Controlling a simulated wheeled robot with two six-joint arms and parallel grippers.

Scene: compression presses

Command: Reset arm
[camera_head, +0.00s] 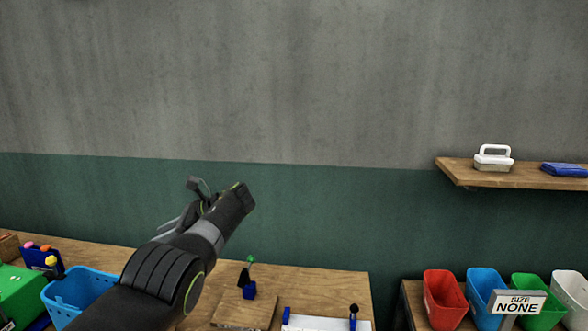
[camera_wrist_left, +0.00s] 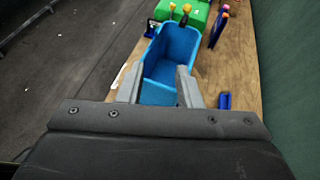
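My left gripper (camera_head: 182,218) is raised above the wooden table in the head view, with my dark arm coming up from the lower left. Its fingers are partly hidden by the wrist in that view. In the left wrist view, the two grey fingers of my left gripper (camera_wrist_left: 158,76) stand apart with nothing between them. A blue bin (camera_wrist_left: 172,52) shows beyond and below the fingers. My right gripper is in neither view.
The wooden table (camera_head: 342,281) holds the blue bin (camera_head: 72,285), a green object (camera_head: 18,290) and small press-like devices.

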